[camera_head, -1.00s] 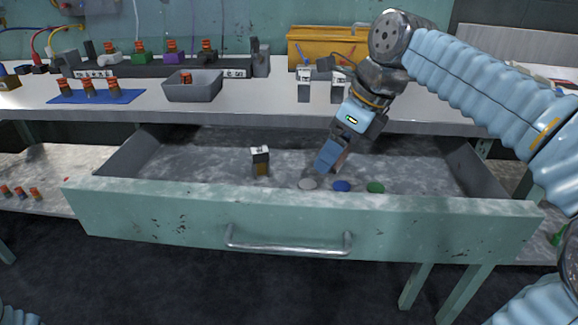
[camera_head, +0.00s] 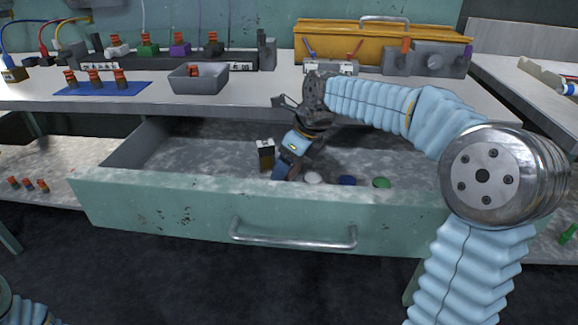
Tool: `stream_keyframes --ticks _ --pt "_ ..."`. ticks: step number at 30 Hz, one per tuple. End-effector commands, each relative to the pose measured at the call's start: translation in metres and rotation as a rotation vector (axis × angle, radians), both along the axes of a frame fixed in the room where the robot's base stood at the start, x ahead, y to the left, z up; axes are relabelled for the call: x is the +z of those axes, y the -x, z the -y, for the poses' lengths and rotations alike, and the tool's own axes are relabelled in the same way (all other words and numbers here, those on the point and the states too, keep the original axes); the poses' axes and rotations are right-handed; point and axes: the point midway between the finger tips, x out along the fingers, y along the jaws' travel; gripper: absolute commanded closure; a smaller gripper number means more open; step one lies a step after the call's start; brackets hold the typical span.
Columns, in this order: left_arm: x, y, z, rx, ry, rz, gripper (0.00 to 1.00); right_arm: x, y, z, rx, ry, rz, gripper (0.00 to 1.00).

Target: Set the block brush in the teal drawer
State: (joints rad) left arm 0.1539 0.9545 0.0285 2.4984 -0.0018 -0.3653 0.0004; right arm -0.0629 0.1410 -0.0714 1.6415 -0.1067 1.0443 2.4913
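The teal drawer (camera_head: 150,205) is pulled open below the bench. A small upright block with a white marked top, dark sides and a brownish lower part (camera_head: 266,155) stands inside it; it may be the block brush, but I cannot tell for sure. My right gripper (camera_head: 281,173) reaches down into the drawer just right of this block, with its fingertips low near the front wall. The fingers are small and partly hidden, so I cannot tell whether they are open or hold anything. My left gripper is out of view.
White, blue (camera_head: 347,180) and green (camera_head: 382,183) discs lie in the drawer, right of my gripper. A grey bin (camera_head: 198,78), a blue mat (camera_head: 75,91) with small parts and a yellow toolbox (camera_head: 340,38) stand on the bench. The drawer's left part is clear.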

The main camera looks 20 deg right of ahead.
Motion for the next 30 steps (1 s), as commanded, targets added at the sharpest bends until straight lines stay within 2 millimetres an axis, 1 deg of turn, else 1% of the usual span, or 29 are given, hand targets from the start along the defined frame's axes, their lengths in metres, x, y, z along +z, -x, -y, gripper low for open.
stream_keyframes --ticks 2,8,12,13,16,17,24,26,29,30 --pt "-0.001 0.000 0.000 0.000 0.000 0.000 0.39 -0.005 0.000 0.000 0.000 -0.001 0.001 0.50" --pt "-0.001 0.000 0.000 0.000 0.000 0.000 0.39 -0.005 0.000 0.000 0.000 0.000 0.001 0.50" --pt "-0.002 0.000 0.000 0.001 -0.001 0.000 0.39 -0.008 0.000 0.000 0.000 -0.001 0.001 0.50" --pt "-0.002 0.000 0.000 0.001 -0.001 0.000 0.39 -0.007 0.000 0.000 0.001 0.000 0.001 0.17" --pt "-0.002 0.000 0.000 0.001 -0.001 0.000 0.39 -0.007 0.000 0.000 0.001 0.000 0.000 0.02" --pt "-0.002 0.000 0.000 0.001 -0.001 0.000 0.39 -0.007 0.000 0.000 0.001 0.000 0.001 0.00" --pt "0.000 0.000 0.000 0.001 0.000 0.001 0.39 -0.005 0.000 0.000 0.001 0.000 0.002 0.00" --pt "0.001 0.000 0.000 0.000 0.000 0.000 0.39 0.000 0.001 0.001 0.001 0.000 0.002 0.00" --pt "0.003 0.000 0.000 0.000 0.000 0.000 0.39 0.014 0.005 0.004 0.000 0.000 0.005 0.00" --pt "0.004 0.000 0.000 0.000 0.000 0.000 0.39 0.022 0.008 0.006 0.000 -0.001 0.005 0.00"
